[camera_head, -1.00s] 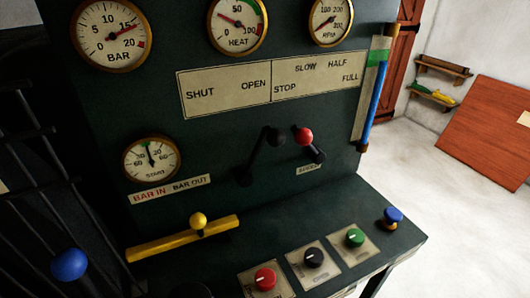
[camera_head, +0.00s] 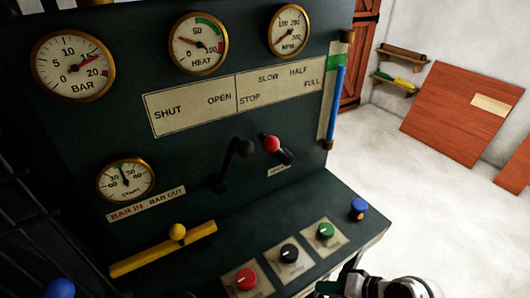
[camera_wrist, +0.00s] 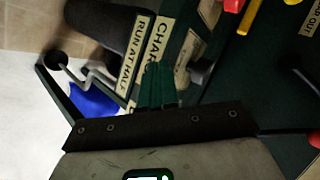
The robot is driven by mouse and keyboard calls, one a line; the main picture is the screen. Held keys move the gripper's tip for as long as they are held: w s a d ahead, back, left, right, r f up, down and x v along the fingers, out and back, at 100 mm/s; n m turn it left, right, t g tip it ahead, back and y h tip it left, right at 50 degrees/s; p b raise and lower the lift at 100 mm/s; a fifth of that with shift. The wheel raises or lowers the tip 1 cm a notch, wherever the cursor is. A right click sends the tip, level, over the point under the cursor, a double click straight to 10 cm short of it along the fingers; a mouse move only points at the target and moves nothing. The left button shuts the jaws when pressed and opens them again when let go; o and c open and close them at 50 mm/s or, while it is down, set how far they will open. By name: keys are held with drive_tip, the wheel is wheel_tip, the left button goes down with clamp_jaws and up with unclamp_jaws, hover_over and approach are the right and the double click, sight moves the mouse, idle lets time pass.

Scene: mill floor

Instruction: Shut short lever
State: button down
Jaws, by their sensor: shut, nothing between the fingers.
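Two levers stand on the dark green panel in the head view. The black-knobbed lever (camera_head: 232,165) leans up and right from its base. The red-knobbed lever (camera_head: 278,151) looks shorter and leans up and left; a small label under it is too small to read. The plate (camera_head: 235,101) above reads SHUT and OPEN on its left part, STOP, SLOW, HALF and FULL on its right. My gripper (camera_wrist: 155,85) is shut and empty in the wrist view, pointing at cards on the machine. It is apart from both levers.
A ledge below the levers carries red (camera_head: 246,280), black (camera_head: 289,253) and green (camera_head: 325,231) knobs, and a blue knob (camera_head: 358,208). A yellow bar (camera_head: 163,249) crosses the lower left. Dark rails stand at far left. Pale floor (camera_head: 400,200) is open at right.

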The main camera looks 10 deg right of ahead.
drive_tip(key=w+a+r+m+t+y, duration=0.2)
drive_tip(key=w+r+m+t+y, duration=0.5)
drive_tip(key=w+r, duration=0.8)
wheel_tip(320, 180, up, 3)
drive_tip(key=m+y, duration=0.2)
drive_tip(key=shift+w+r+y, duration=0.2)
drive_tip(key=shift+y, duration=0.2)
drive_tip(key=s+a+r+p+x, duration=0.1)
drive_tip(key=p+x, duration=0.4)
drive_tip(key=x, duration=0.7)
drive_tip(key=shift+s+a+r, duration=0.25)
drive_tip(key=shift+s+r, duration=0.1)
drive_tip(key=shift+r, duration=0.05)
drive_tip(key=shift+w+a, duration=0.1)
